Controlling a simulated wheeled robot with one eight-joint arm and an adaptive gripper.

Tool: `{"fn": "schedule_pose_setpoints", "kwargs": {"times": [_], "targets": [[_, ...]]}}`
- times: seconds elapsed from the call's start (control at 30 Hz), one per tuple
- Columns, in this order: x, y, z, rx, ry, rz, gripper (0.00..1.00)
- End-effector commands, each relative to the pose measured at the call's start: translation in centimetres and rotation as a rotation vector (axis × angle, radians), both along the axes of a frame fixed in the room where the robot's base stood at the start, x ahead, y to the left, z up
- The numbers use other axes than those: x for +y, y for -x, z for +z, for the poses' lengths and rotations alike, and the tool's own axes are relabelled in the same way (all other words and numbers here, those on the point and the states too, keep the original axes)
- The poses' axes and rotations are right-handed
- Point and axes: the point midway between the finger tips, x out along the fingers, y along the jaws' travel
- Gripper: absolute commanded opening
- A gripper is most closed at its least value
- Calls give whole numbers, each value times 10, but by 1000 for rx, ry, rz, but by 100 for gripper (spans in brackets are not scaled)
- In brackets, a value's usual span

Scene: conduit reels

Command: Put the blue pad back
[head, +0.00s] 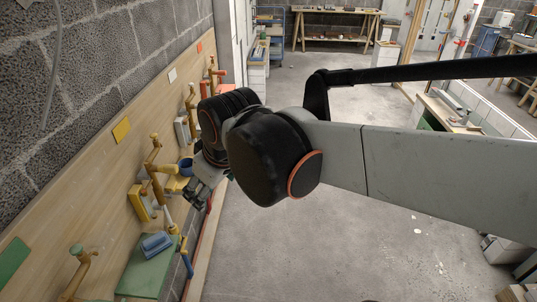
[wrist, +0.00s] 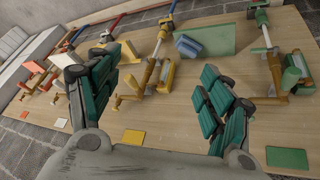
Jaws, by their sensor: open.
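The blue pad (head: 156,243) lies on a green plate (head: 138,274) low on the wooden board in the head view. In the wrist view the blue pad (wrist: 188,46) is beyond my fingers, at the left end of the green plate (wrist: 222,41). My gripper (head: 197,193) is open and empty in the head view, above and further along the board than the pad. In the wrist view the two teal-padded fingers of my gripper (wrist: 168,66) are spread wide, with a yellow block and pipework showing between them.
The board (head: 91,190) runs along the block wall. It carries yellow pipe fittings (head: 155,175) and coloured squares, including yellow (head: 121,129), white (head: 172,75) and green (head: 13,258). A blue cup-like part (head: 186,167) is near my gripper. The floor (head: 310,250) to the right is mostly clear.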

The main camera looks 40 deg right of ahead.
Motion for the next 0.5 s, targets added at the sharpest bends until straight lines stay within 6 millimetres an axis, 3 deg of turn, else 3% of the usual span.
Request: {"fn": "schedule_pose_setpoints", "kwargs": {"times": [0.03,0.2,0.5], "targets": [[-6,16,-1,-19,-22,-50,73],[-18,50,-8,-79,-97,-202,73],[-26,74,-16,-127,-163,-320,73]]}}
